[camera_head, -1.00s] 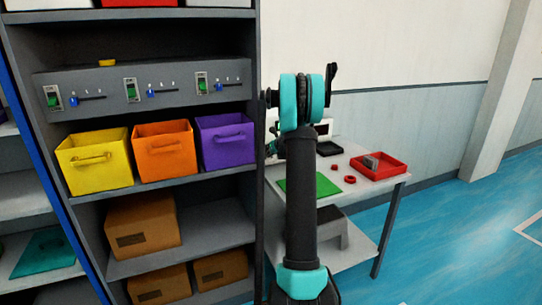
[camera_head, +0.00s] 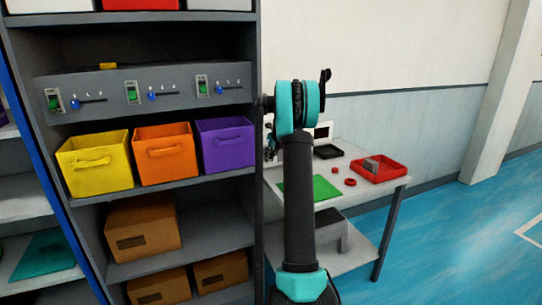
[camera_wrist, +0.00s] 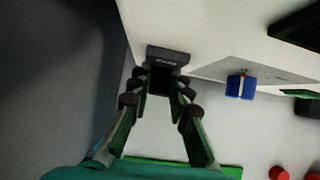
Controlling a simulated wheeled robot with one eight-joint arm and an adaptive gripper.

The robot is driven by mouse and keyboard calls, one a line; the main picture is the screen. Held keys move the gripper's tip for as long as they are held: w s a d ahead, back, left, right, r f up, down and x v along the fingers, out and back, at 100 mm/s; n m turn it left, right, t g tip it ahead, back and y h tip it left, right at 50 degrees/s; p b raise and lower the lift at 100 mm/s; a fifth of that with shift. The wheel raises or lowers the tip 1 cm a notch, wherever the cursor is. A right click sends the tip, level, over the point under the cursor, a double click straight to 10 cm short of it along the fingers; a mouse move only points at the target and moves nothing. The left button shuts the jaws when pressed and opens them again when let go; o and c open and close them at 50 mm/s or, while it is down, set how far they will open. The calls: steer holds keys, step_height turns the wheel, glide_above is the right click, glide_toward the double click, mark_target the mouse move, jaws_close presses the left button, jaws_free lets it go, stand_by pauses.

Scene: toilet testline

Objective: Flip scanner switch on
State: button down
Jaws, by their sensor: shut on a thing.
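In the wrist view my gripper (camera_wrist: 161,90) has its two fingers on either side of a small dark block (camera_wrist: 168,54) with a light label, set against a white surface. The fingers are shut on this block, and the contact itself is too dark to see clearly. I cannot read the label or tell whether the switch is on or off. In the head view my arm hides most of the gripper, which is beside the grey shelf, over the far table's left side. A white device (camera_head: 322,131) stands partly hidden behind my arm there.
A blue block (camera_wrist: 240,86) is close on the right in the wrist view. The white table holds a green mat (camera_head: 325,187), a black tray (camera_head: 327,152) and a red tray (camera_head: 379,169). The shelf (camera_head: 258,220) on the left holds bins and a switch panel (camera_head: 175,92).

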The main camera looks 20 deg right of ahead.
steer(key=c, duration=1.4)
jaws_free()
steer(key=v, duration=1.2)
